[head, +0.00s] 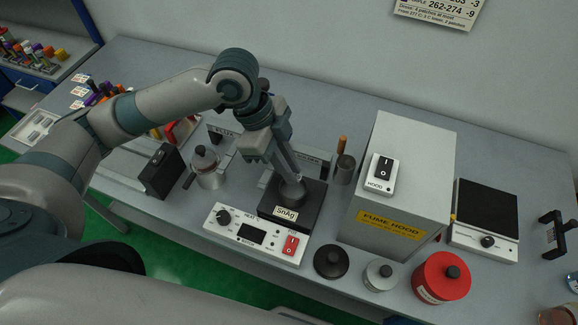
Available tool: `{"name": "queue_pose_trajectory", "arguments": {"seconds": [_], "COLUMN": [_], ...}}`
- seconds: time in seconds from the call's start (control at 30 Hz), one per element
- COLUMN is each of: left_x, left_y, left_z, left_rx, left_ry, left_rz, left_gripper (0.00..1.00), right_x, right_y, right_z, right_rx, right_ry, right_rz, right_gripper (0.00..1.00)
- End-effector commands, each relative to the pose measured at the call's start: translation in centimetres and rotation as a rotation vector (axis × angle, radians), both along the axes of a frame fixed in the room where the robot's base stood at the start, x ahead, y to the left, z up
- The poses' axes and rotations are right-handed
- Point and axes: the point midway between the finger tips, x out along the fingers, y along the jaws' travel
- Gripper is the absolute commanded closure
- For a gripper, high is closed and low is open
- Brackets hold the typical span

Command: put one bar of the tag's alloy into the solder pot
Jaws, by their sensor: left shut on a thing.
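The solder pot (310,207) is a black block with a round grey opening on top and a white tag reading "SnAg" on its front. A white control panel (250,236) with a knob, a dark display and a red switch sits before it. My left gripper (281,153) points down over the pot, shut on a slim grey bar (291,172). The bar's lower end is at the pot's opening; I cannot tell how far inside it is. Labelled dark holders (313,160) stand behind, partly hidden by my gripper. My right gripper is not in view.
A grey fume hood (398,185) stands close right of the pot. A lidded metal jar (206,168) and a black box (160,172) stand left. A black lid (331,262), a small grey jar (380,275) and a red canister (441,278) line the front right.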

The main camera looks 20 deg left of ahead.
Motion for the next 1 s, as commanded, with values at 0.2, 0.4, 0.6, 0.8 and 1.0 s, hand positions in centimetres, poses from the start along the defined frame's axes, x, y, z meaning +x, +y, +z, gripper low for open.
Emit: {"name": "queue_pose_trajectory", "arguments": {"seconds": [0.2,0.4,0.6,0.8,1.0], "left_x": [0.0,-0.1,0.0,0.0,0.0], "left_y": [0.0,0.0,0.0,0.0,0.0], "left_z": [-1.7,-2.9,-3.4,-3.5,-3.5], "left_rx": [0.001,0.0,0.001,0.0,0.0], "left_ry": [0.001,0.003,0.001,0.001,0.001], "left_rz": [0.0,0.0,0.0,0.0,0.0], "left_gripper": [1.0,1.0,1.0,1.0,0.71], "right_x": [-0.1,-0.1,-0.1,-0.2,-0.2], "right_y": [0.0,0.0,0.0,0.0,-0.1], "right_z": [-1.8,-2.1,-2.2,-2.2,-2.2], "right_rx": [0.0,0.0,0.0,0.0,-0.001], "right_ry": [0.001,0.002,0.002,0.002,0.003], "right_rz": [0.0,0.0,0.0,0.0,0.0], "right_gripper": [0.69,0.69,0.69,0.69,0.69]}}
